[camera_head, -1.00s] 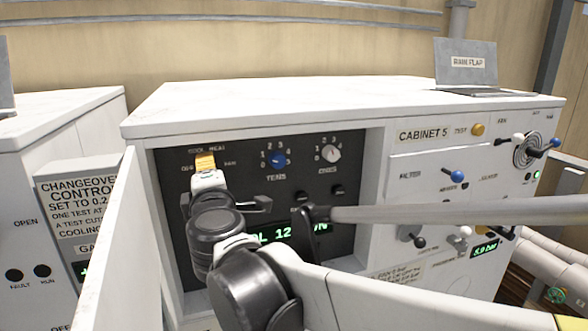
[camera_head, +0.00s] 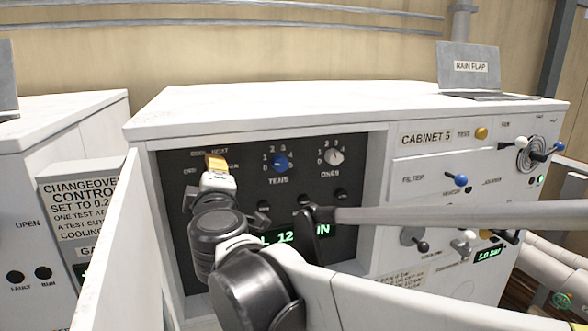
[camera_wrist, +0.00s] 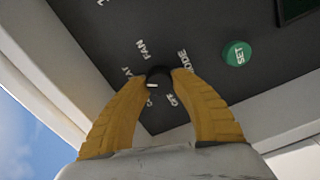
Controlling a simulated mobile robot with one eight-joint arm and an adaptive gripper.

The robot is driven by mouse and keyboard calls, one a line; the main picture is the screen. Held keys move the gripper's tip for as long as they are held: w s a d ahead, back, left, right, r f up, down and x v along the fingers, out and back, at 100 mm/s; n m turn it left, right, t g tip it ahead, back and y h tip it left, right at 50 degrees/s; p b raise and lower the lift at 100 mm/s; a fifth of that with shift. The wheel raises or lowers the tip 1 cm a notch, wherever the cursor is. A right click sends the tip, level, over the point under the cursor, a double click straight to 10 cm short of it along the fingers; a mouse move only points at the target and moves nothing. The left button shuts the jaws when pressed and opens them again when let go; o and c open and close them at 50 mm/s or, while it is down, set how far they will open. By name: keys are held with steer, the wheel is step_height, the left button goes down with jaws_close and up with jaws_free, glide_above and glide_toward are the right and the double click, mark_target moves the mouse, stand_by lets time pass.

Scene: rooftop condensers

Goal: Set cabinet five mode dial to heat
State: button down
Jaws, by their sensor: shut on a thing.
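The black mode dial (camera_wrist: 159,75) sits on the dark control panel (camera_head: 340,180) of cabinet five, with my gripper's yellow fingers around it. My gripper (camera_head: 216,163) is shut on the dial, one finger on each side in the wrist view. A short white mark on the dial points left there, toward the partly hidden heat and cool labels; I cannot tell exactly which. Fan, off and mode labels show around it. In the head view the fingers hide the dial.
Blue tens dial (camera_head: 280,162) and white ones dial (camera_head: 333,157) sit right of my gripper. A green button (camera_wrist: 237,53) is near the dial. The open white door (camera_head: 112,245) stands close left of my arm. A grey bar (camera_head: 460,214) crosses at right.

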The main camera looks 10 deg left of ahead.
steer(key=c, duration=1)
jaws_free()
steer(key=shift+c, duration=0.2)
steer(key=v, duration=1.2)
